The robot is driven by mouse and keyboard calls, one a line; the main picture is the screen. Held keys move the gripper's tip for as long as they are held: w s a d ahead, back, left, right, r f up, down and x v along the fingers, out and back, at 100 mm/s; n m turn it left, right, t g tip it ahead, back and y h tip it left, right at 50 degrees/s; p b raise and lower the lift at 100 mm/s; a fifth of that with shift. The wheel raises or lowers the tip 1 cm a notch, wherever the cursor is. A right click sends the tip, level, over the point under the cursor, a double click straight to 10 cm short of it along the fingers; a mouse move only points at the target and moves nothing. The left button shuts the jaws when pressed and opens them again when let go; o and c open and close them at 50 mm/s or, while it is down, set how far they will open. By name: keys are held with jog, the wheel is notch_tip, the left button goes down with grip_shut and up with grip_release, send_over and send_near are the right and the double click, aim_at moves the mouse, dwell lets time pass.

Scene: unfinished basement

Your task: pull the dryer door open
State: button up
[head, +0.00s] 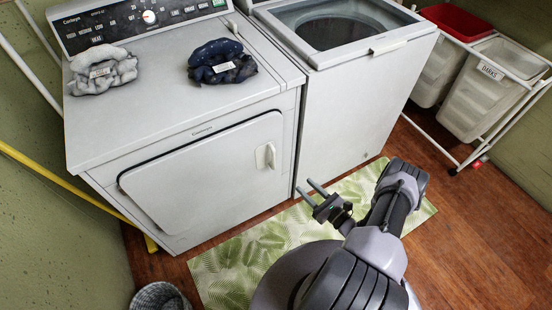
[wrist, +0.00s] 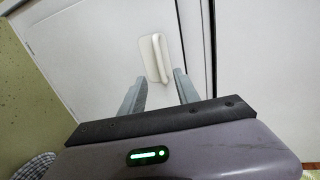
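The dryer (head: 180,120) is white and stands at the left in the head view. Its door (head: 205,170) lies flush with the front and looks closed. A white handle (head: 265,157) sits near the door's right edge. In the wrist view the handle (wrist: 155,58) is upright, just beyond the fingertips and roughly centred between them. My gripper (head: 312,192) is in front of the dryer, to the right of the handle in the head view. It is open and empty, with both fingers (wrist: 158,90) apart. The fingers look clear of the handle.
A washer (head: 350,110) stands right of the dryer. Two clothes bundles (head: 103,70) (head: 221,61) lie on the dryer. A leafy mat (head: 240,265) covers the floor in front. A basket (head: 160,297) stands at lower left, a hamper rack (head: 485,85) at right. The right floor is clear.

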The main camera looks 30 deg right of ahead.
jog(key=b+x, duration=0.5)
jog(key=x, duration=1.2)
jog(key=shift+a, duration=0.15)
jog(key=shift+c, duration=0.2)
grip_shut()
jog(key=shift+s, duration=0.1)
